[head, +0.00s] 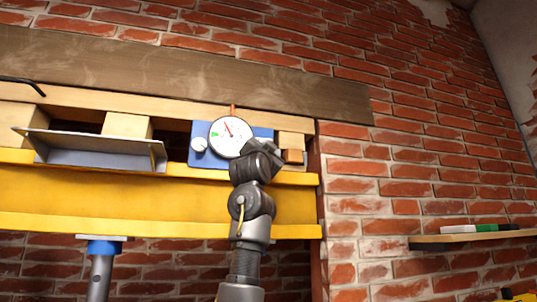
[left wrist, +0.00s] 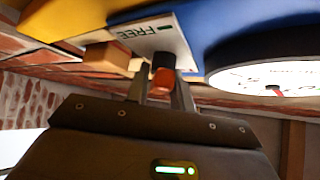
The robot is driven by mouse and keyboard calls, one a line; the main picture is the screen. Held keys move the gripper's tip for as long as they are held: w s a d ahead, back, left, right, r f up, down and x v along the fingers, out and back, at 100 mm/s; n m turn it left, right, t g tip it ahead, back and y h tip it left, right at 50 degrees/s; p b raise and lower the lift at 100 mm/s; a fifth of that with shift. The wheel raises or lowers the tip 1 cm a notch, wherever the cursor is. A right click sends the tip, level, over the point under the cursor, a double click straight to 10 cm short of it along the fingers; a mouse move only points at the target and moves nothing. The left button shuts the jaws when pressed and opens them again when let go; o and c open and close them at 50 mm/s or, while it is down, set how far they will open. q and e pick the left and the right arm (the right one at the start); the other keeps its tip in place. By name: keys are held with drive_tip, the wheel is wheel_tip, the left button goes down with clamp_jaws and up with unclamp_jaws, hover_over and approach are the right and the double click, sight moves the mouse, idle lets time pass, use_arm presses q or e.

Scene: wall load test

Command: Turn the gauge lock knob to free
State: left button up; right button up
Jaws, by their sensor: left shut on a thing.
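The gauge (head: 231,137) has a round white dial with a needle, on a blue mount (head: 203,131) above the yellow beam. In the left wrist view its dial (left wrist: 272,77) shows at the right. A pale plate marked FREE (left wrist: 150,38) lies beside the gauge. The lock knob (left wrist: 163,80), with a red-orange end, is between the fingers of my left gripper (left wrist: 160,92), which is shut on it. In the head view my left gripper (head: 262,158) covers the gauge's lower right and hides the knob. The knob's exact setting cannot be told. My right gripper is out of view.
A yellow beam (head: 120,200) runs below the gauge, with a grey metal bracket (head: 100,150) and wooden blocks (head: 127,125) to the left. A small brown block (head: 293,156) is close right of my gripper. A shelf (head: 470,238) is on the brick wall at right.

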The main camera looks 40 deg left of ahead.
use_arm(q)
drive_tip(key=m+h, duration=0.2)
drive_tip(key=m, duration=0.1)
drive_tip(key=shift+a, duration=0.1)
drive_tip(key=m+g+h+p, duration=0.1)
drive_tip(key=m+h, duration=0.1)
drive_tip(key=m, duration=0.1)
drive_tip(key=shift+r+h, duration=0.1)
drive_tip(key=shift+h, duration=0.3)
drive_tip(key=m+g+h+p, duration=0.2)
drive_tip(key=m, duration=0.2)
drive_tip(key=shift+f+m+g+h+p, duration=0.3)
drive_tip(key=shift+m+g+p, duration=0.25)
drive_tip(key=shift+m+g, duration=0.3)
drive_tip(key=shift+w, duration=0.1)
drive_tip(key=o, duration=0.8)
